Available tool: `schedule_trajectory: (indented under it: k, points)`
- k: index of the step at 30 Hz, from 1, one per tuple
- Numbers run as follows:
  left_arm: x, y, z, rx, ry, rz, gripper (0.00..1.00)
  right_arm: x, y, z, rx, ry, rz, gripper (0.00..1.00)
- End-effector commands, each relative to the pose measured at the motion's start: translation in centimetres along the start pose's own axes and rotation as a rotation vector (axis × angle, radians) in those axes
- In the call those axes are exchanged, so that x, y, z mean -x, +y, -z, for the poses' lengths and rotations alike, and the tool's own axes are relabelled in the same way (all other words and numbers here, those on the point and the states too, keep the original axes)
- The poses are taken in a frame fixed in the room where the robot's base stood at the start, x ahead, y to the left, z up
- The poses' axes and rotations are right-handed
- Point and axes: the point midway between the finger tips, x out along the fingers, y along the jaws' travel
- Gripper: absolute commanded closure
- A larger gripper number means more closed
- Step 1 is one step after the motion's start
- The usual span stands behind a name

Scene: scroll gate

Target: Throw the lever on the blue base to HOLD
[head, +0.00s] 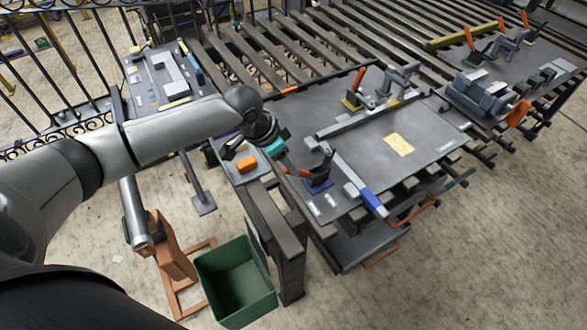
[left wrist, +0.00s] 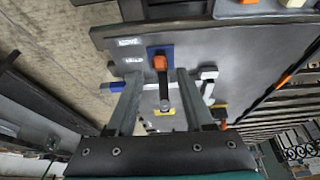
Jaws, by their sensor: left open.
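The blue base (head: 318,186) sits near the left front corner of the grey plate. Its lever has an orange grip (head: 297,172) that leans left, toward my left gripper (head: 283,164). In the left wrist view the blue base (left wrist: 153,50) is ahead, and the orange grip (left wrist: 160,63) shows between the two spread fingers of my left gripper (left wrist: 158,77). The gripper is open, with a gap visible on each side of the grip; I cannot tell how far the fingertips are from it in depth. White labels (head: 331,199) lie beside the base, too small to read. My right gripper is out of view.
A second orange lever (head: 361,76) stands on a yellow base (head: 352,102) at the plate's back. A bar with a blue handle (head: 372,200) lies right of the blue base. A dark post (head: 283,235) and a green bin (head: 235,282) stand in front. A yellow label (head: 398,145) lies mid-plate.

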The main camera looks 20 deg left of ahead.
Motion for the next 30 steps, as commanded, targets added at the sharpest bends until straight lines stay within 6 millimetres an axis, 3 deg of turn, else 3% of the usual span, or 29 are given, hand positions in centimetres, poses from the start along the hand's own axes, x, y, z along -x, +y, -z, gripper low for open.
schedule_trajectory:
  k: [3,9,21,30]
  points:
    - [-2.1,0.0,0.0,0.001,0.0,-0.001,0.47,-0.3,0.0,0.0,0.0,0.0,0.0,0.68]
    - [-4.1,0.0,0.1,0.001,0.001,0.0,0.47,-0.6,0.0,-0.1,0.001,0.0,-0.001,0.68]
    - [-4.7,0.0,0.0,0.0,0.001,0.001,0.47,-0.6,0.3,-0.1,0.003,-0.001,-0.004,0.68]
    - [-4.7,0.0,0.0,0.0,0.001,0.001,0.79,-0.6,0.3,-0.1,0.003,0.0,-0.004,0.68]
